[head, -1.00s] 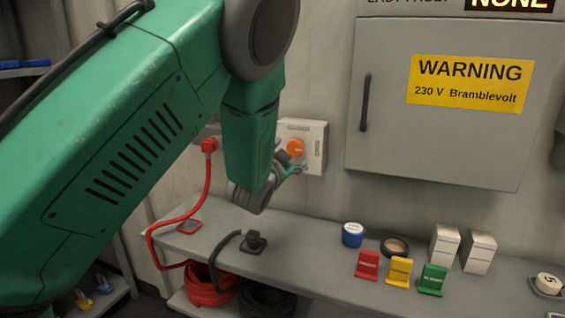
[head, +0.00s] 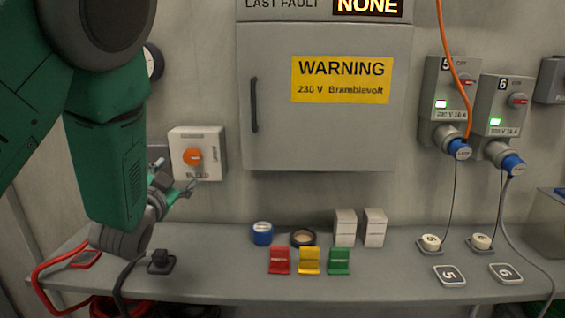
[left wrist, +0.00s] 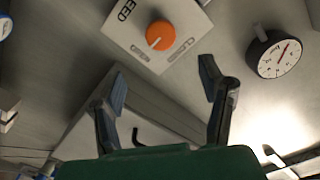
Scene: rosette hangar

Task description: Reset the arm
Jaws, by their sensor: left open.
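My left arm is green and comes in from the left in the head view. Its gripper (head: 178,192) is just below and in front of a box with an orange rotary knob (head: 193,156) on the wall. In the left wrist view the gripper's two fingers (left wrist: 163,100) are apart with nothing between them. The orange knob (left wrist: 161,35) lies ahead of the fingers there, not gripped. My right gripper is not in view.
A shelf (head: 215,285) holds a blue tape roll (head: 262,233), a red stand (head: 279,261), a yellow stand (head: 309,261), a green stand (head: 339,261) and white boxes (head: 345,228). A grey cabinet (head: 325,135) and sockets with blue plugs (head: 459,149) are on the wall. A gauge (left wrist: 279,54) is beside the knob box.

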